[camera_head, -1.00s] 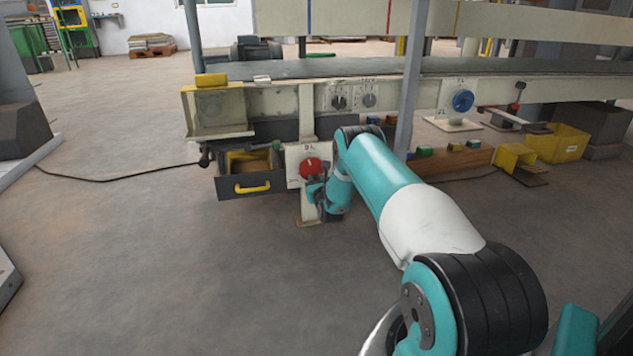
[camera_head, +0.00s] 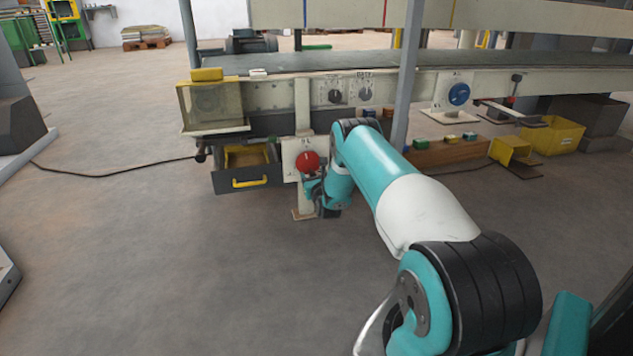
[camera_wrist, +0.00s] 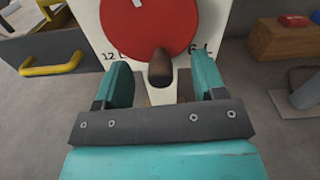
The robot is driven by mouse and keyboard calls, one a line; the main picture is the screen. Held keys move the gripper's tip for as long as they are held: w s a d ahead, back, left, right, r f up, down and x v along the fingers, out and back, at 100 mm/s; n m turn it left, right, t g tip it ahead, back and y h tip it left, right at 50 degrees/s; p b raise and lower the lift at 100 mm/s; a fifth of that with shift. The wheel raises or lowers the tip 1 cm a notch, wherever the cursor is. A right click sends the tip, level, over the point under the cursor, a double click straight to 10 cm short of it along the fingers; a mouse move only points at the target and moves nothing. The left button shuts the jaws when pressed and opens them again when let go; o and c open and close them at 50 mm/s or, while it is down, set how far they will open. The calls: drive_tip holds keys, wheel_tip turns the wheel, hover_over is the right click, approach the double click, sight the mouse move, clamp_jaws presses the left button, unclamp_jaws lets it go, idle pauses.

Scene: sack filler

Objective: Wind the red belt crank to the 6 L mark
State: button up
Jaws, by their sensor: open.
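The red belt crank (camera_head: 307,162) is a round red disc on a white plate (camera_wrist: 95,22) below the conveyor. In the wrist view the red disc (camera_wrist: 150,30) has a brown handle knob (camera_wrist: 160,68) at its lower edge and a pale mark near its top. The plate reads "12 L" at lower left and "6 L" at lower right. The knob stands between these two marks. My gripper (camera_wrist: 162,85) is open, its teal fingers on either side of the knob with gaps. In the head view my gripper (camera_head: 314,192) is just below the disc, partly hidden by my arm.
An open drawer with a yellow handle (camera_head: 251,183) stands left of the crank. A blue dial (camera_head: 459,94) is further right on the conveyor frame. A wooden beam (camera_head: 440,152) and a yellow bin (camera_head: 553,137) lie right. The floor in front is clear.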

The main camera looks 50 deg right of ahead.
drive_tip(key=p+v, duration=0.6)
drive_tip(key=v, duration=0.1)
drive_tip(key=shift+p, duration=0.4)
drive_tip(key=shift+s+a, duration=0.1)
